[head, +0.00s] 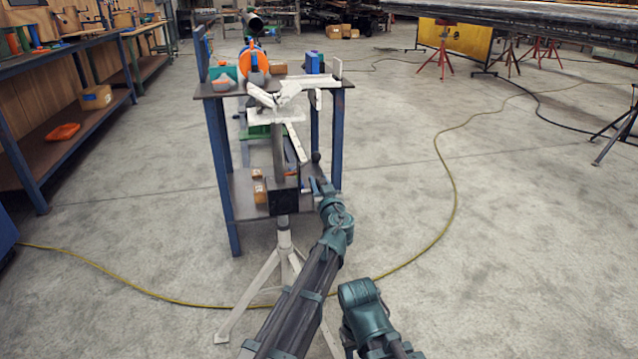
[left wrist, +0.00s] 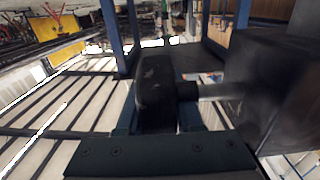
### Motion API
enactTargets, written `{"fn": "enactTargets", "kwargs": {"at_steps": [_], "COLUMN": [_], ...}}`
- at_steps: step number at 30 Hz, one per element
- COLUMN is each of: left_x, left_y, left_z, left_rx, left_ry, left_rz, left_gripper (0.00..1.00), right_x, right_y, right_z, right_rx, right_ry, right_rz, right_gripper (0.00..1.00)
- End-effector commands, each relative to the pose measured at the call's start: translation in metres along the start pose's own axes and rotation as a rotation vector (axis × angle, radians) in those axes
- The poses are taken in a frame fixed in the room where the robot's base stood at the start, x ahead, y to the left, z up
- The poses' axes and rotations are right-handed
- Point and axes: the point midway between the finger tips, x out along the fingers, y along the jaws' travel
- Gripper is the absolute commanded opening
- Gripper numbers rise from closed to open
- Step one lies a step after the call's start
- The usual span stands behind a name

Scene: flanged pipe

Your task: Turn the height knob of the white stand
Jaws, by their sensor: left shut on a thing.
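The white stand (head: 285,240) is upright on splayed tripod legs, with a V-shaped white head (head: 284,92) on a grey post (head: 279,150). A black block (head: 283,197) sits at mid-height on it, and it fills the right of the left wrist view (left wrist: 285,85). The dark height knob (left wrist: 155,92) joins the block by a short metal shaft (left wrist: 215,90). My left gripper (head: 318,187) is at the block's right side, shut on the knob, its fingers (left wrist: 158,120) on either side of it. In the head view the knob is hard to make out. My right gripper is out of view.
A blue-legged workbench (head: 225,180) stands right behind the stand, with an orange clamp (head: 252,60) and a blue block (head: 313,62) on top. A yellow hose (head: 450,190) curves across the floor. The floor to the right is mostly clear.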

Motion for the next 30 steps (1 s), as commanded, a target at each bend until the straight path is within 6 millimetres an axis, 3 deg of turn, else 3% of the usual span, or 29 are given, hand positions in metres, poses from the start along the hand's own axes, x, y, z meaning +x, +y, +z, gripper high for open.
{"fn": "enactTargets", "kwargs": {"at_steps": [11, 30], "left_x": [0.0, 0.001], "left_y": [0.0, 0.001], "left_z": [-0.003, 0.009], "left_rx": [-0.002, 0.0], "left_ry": [-0.041, -0.472], "left_rz": [-0.001, 0.0], "left_gripper": [0.0, 0.0], "right_x": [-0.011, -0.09], "right_y": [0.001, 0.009], "right_z": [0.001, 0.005], "right_rx": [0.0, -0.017], "right_ry": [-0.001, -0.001], "right_rz": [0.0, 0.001], "right_gripper": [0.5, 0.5]}}
